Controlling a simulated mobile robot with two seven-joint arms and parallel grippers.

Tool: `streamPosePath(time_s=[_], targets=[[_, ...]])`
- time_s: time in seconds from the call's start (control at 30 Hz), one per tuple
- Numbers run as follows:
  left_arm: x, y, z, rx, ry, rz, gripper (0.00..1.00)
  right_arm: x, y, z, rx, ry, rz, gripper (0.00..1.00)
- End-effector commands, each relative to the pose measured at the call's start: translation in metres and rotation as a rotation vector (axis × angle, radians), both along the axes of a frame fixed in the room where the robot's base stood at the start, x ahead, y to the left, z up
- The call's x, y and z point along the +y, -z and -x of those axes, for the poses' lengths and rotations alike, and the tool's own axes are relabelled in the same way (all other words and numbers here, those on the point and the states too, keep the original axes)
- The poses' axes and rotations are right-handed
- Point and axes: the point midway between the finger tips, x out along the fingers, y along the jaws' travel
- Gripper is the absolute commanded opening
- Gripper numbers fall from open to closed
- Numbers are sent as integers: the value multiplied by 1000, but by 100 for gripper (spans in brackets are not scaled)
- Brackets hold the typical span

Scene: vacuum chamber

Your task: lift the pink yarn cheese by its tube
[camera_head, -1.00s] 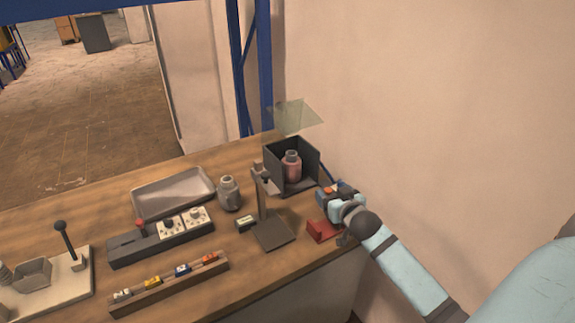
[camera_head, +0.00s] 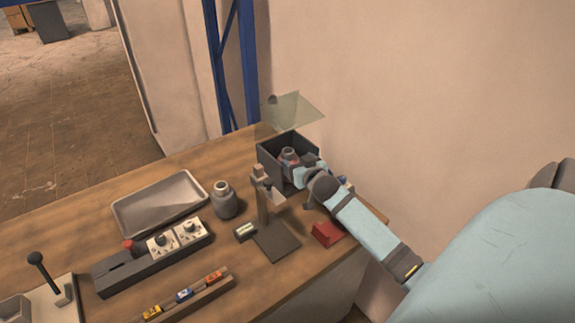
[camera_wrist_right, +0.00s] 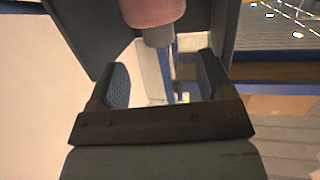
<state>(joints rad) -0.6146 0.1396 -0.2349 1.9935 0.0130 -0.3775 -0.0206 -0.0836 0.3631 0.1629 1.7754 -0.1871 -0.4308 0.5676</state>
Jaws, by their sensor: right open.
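In the right wrist view, the cheese (camera_wrist_right: 152,12) is at the top edge and the tube (camera_wrist_right: 158,37) points down toward the gap between my open fingers (camera_wrist_right: 160,72). The fingers appear apart from the tube. My left gripper is not in view.
A clear tilted panel (camera_head: 290,115) is above the box. A grey stand (camera_head: 265,210) is in front, with a grey jar (camera_head: 224,200) and metal tray (camera_head: 160,203) to the left. A red block (camera_head: 327,234) is near the right edge, close to my arm.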

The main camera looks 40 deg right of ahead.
Motion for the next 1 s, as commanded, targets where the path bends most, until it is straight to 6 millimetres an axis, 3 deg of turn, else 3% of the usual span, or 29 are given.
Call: streamPosePath(time_s=[0.6,0.9,1.0], targets=[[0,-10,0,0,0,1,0,-24,8,-67,0,0,0,74],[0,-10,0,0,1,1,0,-25,10,-72,0,0,0,74],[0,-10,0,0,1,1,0,-25,10,-72,1,0,0,53]])
